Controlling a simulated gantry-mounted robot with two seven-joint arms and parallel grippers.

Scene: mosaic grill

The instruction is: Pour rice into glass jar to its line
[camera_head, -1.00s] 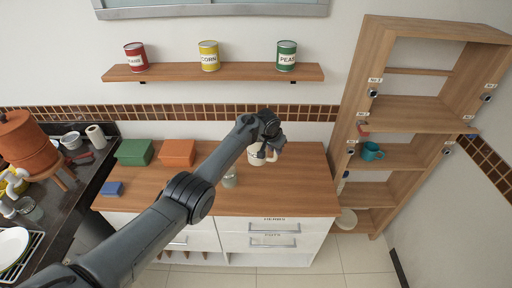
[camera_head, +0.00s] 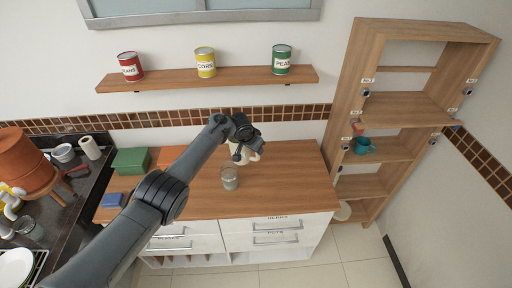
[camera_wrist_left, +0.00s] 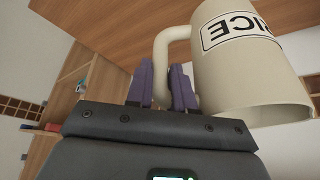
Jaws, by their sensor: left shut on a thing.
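A cream jug (camera_head: 240,155) labelled RICE is held above the back of the wooden counter, behind and slightly right of the glass jar. It also shows in the left wrist view (camera_wrist_left: 245,75), its label upside down in the picture. My left gripper (camera_head: 252,146) is shut on the jug's handle, with purple-grey fingers around it (camera_wrist_left: 168,88). The jug's contents are hidden. The small glass jar (camera_head: 229,179) stands upright on the counter; its line and fill are too small to tell. My right gripper is not in view.
Green (camera_head: 131,161) and orange boxes (camera_head: 171,157) and a blue box (camera_head: 112,199) sit on the left of the counter (camera_head: 285,185). A shelf with three cans (camera_head: 205,80) hangs above. A wooden rack (camera_head: 385,120) stands right. The counter's right side is clear.

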